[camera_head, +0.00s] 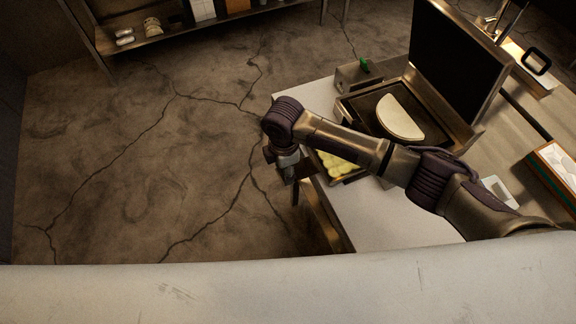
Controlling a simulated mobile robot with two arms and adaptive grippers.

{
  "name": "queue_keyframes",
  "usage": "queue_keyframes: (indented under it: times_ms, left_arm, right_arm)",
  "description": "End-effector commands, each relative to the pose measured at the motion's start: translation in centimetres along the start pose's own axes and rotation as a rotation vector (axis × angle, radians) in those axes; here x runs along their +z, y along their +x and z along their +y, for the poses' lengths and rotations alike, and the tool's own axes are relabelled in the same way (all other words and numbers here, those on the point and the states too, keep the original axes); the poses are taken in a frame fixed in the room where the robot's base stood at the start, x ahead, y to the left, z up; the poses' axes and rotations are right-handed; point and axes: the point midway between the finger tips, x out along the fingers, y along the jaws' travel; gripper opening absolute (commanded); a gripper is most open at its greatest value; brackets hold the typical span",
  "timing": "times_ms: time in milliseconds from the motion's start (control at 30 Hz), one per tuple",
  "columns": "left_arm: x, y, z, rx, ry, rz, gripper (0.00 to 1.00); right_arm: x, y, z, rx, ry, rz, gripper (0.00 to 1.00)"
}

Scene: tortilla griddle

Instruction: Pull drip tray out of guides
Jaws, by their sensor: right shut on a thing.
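My right arm reaches in from the right across the worktop. Its gripper (285,163) points down just past the worktop's left edge. It is shut on a dark brown piece (304,167), apparently the drip tray, which is mostly hidden by the gripper and wrist, so its shape and its contact with any guides cannot be told. The griddle (352,106) stands on the worktop with its dark lid (457,62) raised. A pale folded tortilla (399,117) lies on its dark plate. My left gripper is not in view.
A tray of yellowish dough balls (338,164) sits on the white worktop (375,222), partly behind my right arm. A metal box with a green part (364,66) stands behind the griddle. A low shelf (165,32) is at the back left. The floor at left is clear.

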Motion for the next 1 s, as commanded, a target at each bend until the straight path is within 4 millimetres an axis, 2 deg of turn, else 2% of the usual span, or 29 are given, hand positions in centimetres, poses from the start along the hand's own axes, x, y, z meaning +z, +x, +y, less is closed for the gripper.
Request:
queue_keyframes:
  times_ms: [1000]
  left_arm:
    - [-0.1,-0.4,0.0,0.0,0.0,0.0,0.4]
  right_arm:
    - [-3.6,0.0,0.0,0.0,-0.001,0.002,0.0]
